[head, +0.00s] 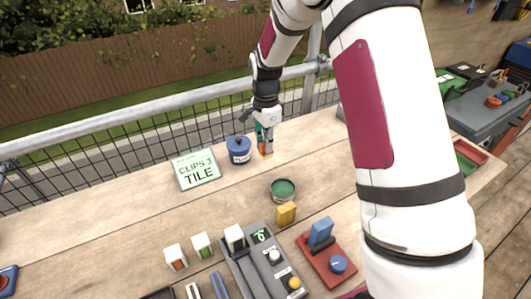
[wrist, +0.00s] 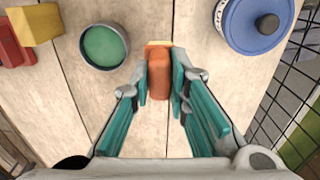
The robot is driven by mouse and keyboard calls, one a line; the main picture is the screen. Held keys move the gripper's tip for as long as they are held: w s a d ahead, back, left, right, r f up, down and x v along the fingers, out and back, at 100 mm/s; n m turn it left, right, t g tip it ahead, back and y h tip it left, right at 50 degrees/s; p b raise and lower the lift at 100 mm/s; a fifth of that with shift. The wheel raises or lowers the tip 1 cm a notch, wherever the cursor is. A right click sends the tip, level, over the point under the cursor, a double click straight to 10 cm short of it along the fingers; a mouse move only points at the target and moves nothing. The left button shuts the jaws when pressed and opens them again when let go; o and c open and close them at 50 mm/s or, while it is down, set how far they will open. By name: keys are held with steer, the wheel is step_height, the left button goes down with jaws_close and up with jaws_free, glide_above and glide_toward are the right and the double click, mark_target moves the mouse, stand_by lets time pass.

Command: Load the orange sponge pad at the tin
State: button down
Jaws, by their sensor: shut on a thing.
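My gripper (wrist: 161,66) is shut on the orange sponge pad (wrist: 159,80), with a teal finger pad on each side of it. The sponge pad has a pale edge at its far end. In the head view the sponge pad (head: 266,151) is under my gripper (head: 265,144), at the planks or just above them; I cannot tell which. The open round tin (head: 283,190) with a green inside stands nearer the camera, apart from the sponge pad. In the wrist view the tin (wrist: 104,46) is to the left of the sponge pad.
A yellow block (head: 286,213) is close to the tin. A grey device (head: 265,262) and a red base (head: 325,262) are nearer. A mesh railing runs behind.

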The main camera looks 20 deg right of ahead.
steer(key=shift+r, duration=0.35)
steer(key=c, duration=2.4)
jaws_free()
steer(key=shift+s+d+p, duration=0.1)
steer(key=shift+s+p, duration=0.15)
steer(key=shift+p, duration=0.05)
steer(key=s+d+p, duration=0.3)
steer(key=s+p, duration=0.4)
steer(key=s, duration=0.1)
steer(key=shift+a+f+b, duration=0.2)
steer(key=shift+f+b, duration=0.25)
steer(key=shift+f, duration=2.8)
steer(key=shift+s+f, duration=0.1)
steer(key=shift+f, duration=0.5)
steer(key=shift+r, duration=0.1)
